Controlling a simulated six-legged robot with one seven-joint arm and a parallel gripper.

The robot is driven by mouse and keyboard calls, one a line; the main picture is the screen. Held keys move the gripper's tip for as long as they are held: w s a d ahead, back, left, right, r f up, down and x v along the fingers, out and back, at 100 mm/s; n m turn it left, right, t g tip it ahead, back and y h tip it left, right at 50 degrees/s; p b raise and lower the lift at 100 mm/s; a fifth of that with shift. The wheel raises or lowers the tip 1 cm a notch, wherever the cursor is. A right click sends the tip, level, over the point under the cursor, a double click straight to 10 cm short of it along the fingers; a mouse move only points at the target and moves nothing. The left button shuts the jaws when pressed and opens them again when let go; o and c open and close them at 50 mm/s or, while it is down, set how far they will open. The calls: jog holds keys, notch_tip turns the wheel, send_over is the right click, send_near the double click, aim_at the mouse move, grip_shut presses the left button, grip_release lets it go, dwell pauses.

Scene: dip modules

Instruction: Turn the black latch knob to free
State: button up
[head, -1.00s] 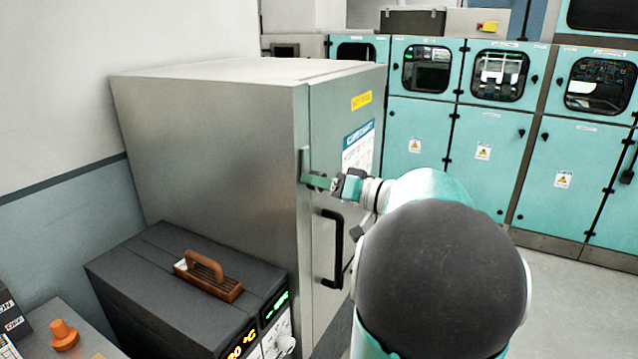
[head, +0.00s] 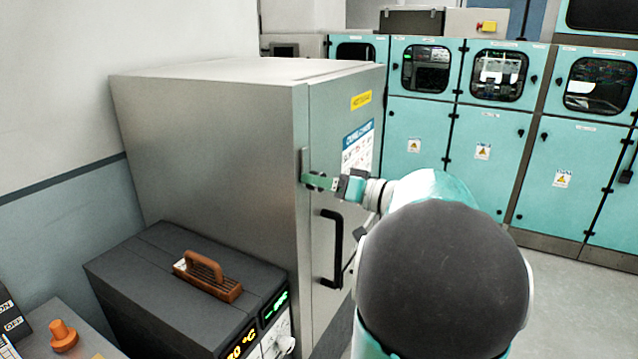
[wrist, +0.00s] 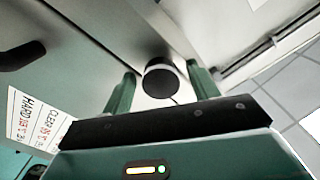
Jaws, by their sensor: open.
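The black latch knob (wrist: 160,80) shows in the wrist view as a round black cap on a pale stem, on the front of a steel cabinet. My gripper (wrist: 162,88) is open, with one green finger on each side of the knob and a visible gap to each. I see no contact with the knob. In the head view my gripper (head: 318,182) is at the cabinet's front, near its left edge and above the black door handle (head: 332,248). The knob cannot be made out clearly there, among the fingers.
The steel cabinet (head: 215,140) stands against the left wall. A dark instrument box (head: 150,280) with a brown-handled block (head: 208,275) on top sits before it. Teal cabinets (head: 480,150) line the back. Open floor (head: 575,300) lies at the right.

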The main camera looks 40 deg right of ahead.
jog(key=v, duration=1.3)
jog(key=shift+s, duration=0.1)
jog(key=w+a+f+g+y, duration=0.1)
jog(key=a+f+g, duration=0.15)
jog(key=a, duration=0.55)
jog(key=w+a+f+g, duration=0.1)
jog(key=a+f+g, duration=0.1)
jog(key=a+g, duration=0.35)
jog(key=w+a+f+g+y, duration=0.1)
jog(key=w+a+f, duration=0.1)
jog(key=a, duration=0.7)
jog(key=s+a+f+n+g+h, duration=0.1)
jog(key=s+a+f+h, duration=0.2)
jog(key=a, duration=0.3)
jog(key=s+a+f+n+g+h, duration=0.1)
jog(key=s+a+f+h, duration=0.2)
jog(key=a, duration=0.4)
jog(key=shift+s+n+h, duration=0.3)
jog(key=shift+s+h, duration=0.4)
jog(key=shift+h, duration=0.4)
